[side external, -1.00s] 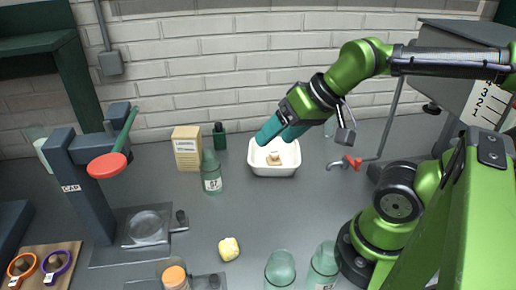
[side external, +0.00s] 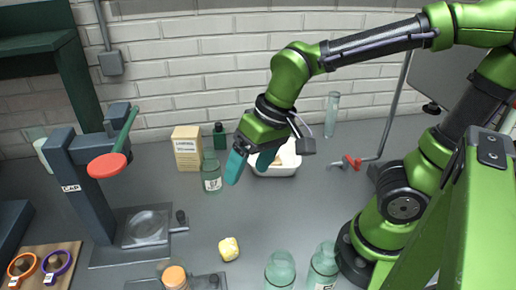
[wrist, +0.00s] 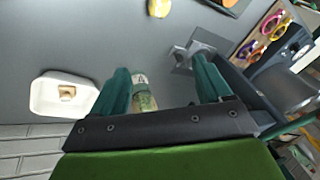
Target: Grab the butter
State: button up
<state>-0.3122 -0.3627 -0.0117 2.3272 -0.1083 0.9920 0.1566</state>
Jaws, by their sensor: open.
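A small pale yellow lump (side external: 229,249), which looks like the butter, lies on the grey bench at the front middle. It also shows at the top edge of the wrist view (wrist: 159,8), partly cut off. My gripper (side external: 250,172) is open and empty, with its teal fingers pointing down. It is above the bench, behind the lump and well apart from it. In the wrist view the open fingers (wrist: 161,68) have a labelled glass bottle (wrist: 144,98) showing between them, partly hidden by the gripper.
A white tray (side external: 289,169) with a beige piece in it stands behind my gripper. A labelled bottle (side external: 211,178) and a carton (side external: 187,148) stand to the left. A capping press (side external: 90,195) is further left. Glass bottles (side external: 280,268) stand right of the lump.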

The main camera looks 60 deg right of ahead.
aim_at(228, 244)
jog(key=w+a+f+m+g+h, duration=0.2)
jog(key=a+f+m+g, duration=0.15)
jog(key=a+m, duration=0.2)
jog(key=shift+n, duration=0.45)
jog(key=f, duration=1.6)
jog(key=shift+a+f, duration=0.3)
jog(key=shift+f, duration=0.05)
jog(key=shift+c, duration=0.2)
jog(key=c, duration=1)
jog(key=shift+r, duration=0.1)
jog(key=shift+c, duration=0.2)
